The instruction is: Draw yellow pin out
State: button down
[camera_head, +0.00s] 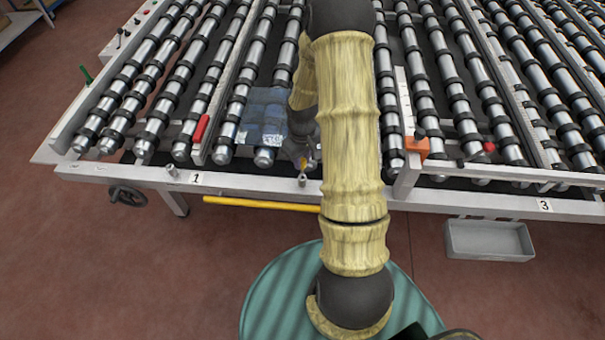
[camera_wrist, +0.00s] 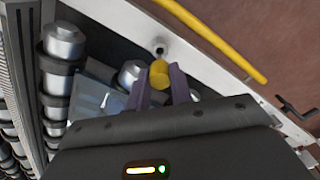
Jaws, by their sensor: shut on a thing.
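The yellow pin (camera_wrist: 159,74) shows in the wrist view as a short round yellow end between the two purple fingers. My gripper (camera_wrist: 160,86) is shut on it, just inside the frame's front rail (camera_wrist: 207,73). A small dark hole with a metal rim lies in the rail just beyond the pin. I cannot tell whether the pin's far end is seated in anything. In the head view, my gripper (camera_head: 305,164) is small and partly hidden by my arm at the rail between labels 1 and 3. Only a speck of yellow shows there.
A glass sheet (camera_head: 264,115) lies on the rollers beside my gripper. A yellow bar (camera_head: 263,204) runs below the front rail. A red handle (camera_head: 201,128), an orange block (camera_head: 416,146), a handwheel (camera_head: 127,196) and a grey tray (camera_head: 489,240) are nearby. The floor in front is mostly clear.

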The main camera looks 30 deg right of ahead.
jog(key=shift+r, duration=0.25)
jog(key=shift+r+p, duration=1.7)
jog(key=shift+r, duration=0.35)
